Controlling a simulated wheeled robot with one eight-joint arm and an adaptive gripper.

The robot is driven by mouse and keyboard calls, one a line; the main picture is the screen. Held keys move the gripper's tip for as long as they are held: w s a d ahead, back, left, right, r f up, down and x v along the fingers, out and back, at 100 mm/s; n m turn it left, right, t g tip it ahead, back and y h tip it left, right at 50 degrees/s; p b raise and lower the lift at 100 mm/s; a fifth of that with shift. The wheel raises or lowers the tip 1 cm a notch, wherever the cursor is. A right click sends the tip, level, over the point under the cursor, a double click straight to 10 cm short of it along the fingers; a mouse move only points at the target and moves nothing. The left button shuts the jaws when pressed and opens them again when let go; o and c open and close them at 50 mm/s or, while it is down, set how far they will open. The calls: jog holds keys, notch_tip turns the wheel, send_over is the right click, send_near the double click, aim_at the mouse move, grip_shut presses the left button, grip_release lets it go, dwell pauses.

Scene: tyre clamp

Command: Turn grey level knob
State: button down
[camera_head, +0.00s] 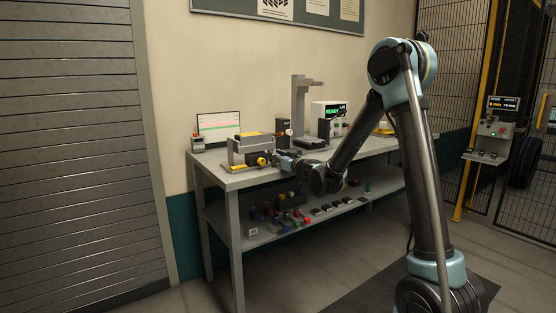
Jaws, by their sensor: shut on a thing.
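A grey fixture (240,153) with a yellow top stands on the left part of the workbench. A round yellow and dark part (261,160) shows low on its front. My gripper (274,157) is at the right end of this fixture, just right of the yellow part. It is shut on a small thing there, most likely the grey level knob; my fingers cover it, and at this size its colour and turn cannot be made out.
A laptop-like screen (219,126) stands behind the fixture at left. A grey stand (299,105) and a display reading READY (333,111) are at the back. Several small parts lie on the lower shelf (262,238). A control panel (495,130) is far right.

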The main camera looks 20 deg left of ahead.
jog(key=shift+w, duration=0.1)
jog(key=shift+w+d+n+g+y, duration=0.1)
jog(key=shift+w+n+g+y, duration=0.05)
jog(key=shift+n+g+y, duration=1.05)
jog(key=shift+n+g, duration=0.3)
jog(key=shift+g, duration=0.4)
jog(key=c, duration=1.4)
grip_release()
jog(key=shift+o, duration=0.2)
jog(key=shift+d, duration=0.1)
